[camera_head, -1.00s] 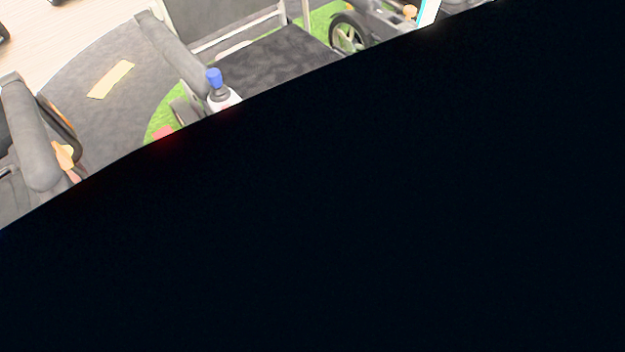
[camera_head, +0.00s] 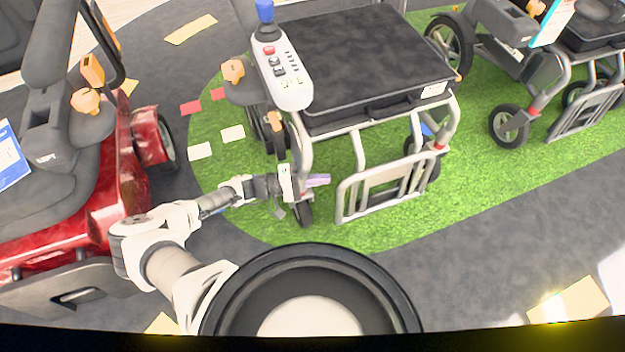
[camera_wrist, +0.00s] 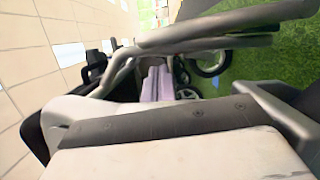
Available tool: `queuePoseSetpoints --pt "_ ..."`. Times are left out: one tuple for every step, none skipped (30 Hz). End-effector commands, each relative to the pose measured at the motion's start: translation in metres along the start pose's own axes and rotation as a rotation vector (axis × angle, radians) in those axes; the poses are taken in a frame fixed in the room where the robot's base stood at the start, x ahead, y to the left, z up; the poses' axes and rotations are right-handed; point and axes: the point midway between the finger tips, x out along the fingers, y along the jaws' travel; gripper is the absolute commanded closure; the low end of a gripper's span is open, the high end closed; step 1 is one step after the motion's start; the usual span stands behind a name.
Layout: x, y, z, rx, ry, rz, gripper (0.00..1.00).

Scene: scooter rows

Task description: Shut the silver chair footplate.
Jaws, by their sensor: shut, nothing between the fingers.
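The silver chair (camera_head: 365,120) has a black seat, silver tubes and a joystick panel (camera_head: 283,75) at its left armrest. Its footplate (camera_head: 385,188) is a silver tubular frame with a pale panel, low at the chair's front. I cannot tell its exact tilt. My gripper (camera_head: 320,180) is just left of the footplate, beside the chair's front left leg and caster. Its lilac fingers are shut and empty. In the wrist view my gripper (camera_wrist: 157,84) points past silver tubes (camera_wrist: 205,38), with wheels beyond. Whether the fingers touch the frame is unclear.
A red scooter (camera_head: 110,200) stands to the left, close to my arm. Another silver chair (camera_head: 545,60) with its own footplate (camera_head: 590,112) stands to the right.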

Motion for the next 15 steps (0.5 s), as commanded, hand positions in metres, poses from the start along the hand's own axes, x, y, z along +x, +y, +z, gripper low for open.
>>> queuePoseSetpoints --pt "0.011 -0.001 0.001 -0.001 -0.004 0.003 1.0" --pt "0.016 -0.001 0.001 -0.001 -0.003 0.002 1.0" --pt "0.023 -0.001 0.001 0.0 -0.004 0.002 1.0" --pt "0.027 -0.001 0.001 0.0 -0.003 0.002 1.0" --pt "0.032 -0.001 0.001 0.0 -0.003 0.002 1.0" --pt "0.036 -0.001 0.0 0.0 -0.002 0.002 1.0" --pt "0.04 -0.001 0.0 0.0 -0.001 0.001 1.0" --pt "0.043 -0.001 0.0 0.0 -0.001 0.001 1.0" --pt "0.046 -0.001 0.0 0.0 -0.002 0.001 1.0" --pt "0.048 -0.001 0.001 0.0 -0.001 0.001 1.0" --pt "0.05 -0.001 0.0 0.0 -0.001 0.001 1.0" --pt "0.051 -0.001 0.0 0.0 -0.001 0.0 1.0" --pt "0.052 -0.001 0.0 0.0 0.0 0.0 1.0" --pt "0.052 -0.001 0.0 0.0 0.0 0.0 1.0" --pt "0.052 -0.001 0.0 0.0 0.0 0.0 1.0"
